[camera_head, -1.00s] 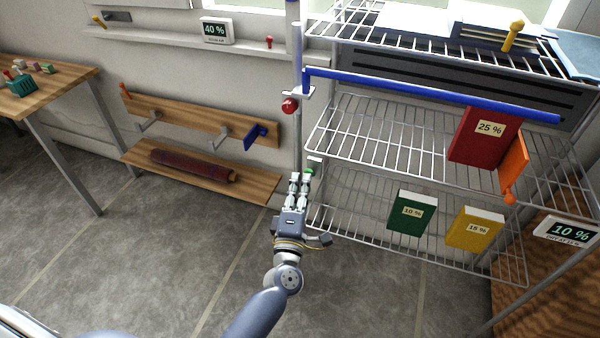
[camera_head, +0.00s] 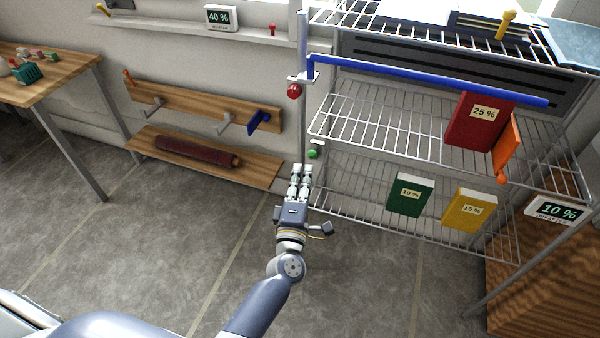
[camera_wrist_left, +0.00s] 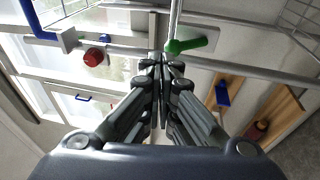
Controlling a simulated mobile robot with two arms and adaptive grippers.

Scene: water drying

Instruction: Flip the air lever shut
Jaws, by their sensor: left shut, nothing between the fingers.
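A green lever (camera_head: 313,154) sits low on the upright pipe at the rack's left front corner. The left wrist view shows the green lever (camera_wrist_left: 190,45) lying sideways, just right of the fingertips. A red knob (camera_head: 294,91) and a long blue bar handle (camera_head: 430,83) sit higher on the same pipe; the bar runs across the rack front. No label shows which of these is the air lever. My left gripper (camera_head: 301,170) is shut and empty, just below the green lever; in the wrist view (camera_wrist_left: 165,62) its fingertips look close to it. Contact cannot be told. My right gripper is out of view.
The wire rack (camera_head: 375,117) holds red (camera_head: 472,122), green (camera_head: 409,195) and yellow (camera_head: 469,209) tagged books. A wooden wall board (camera_head: 200,108) with a small blue lever (camera_head: 258,121) is at left. The floor (camera_head: 180,230) beside my arm is clear.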

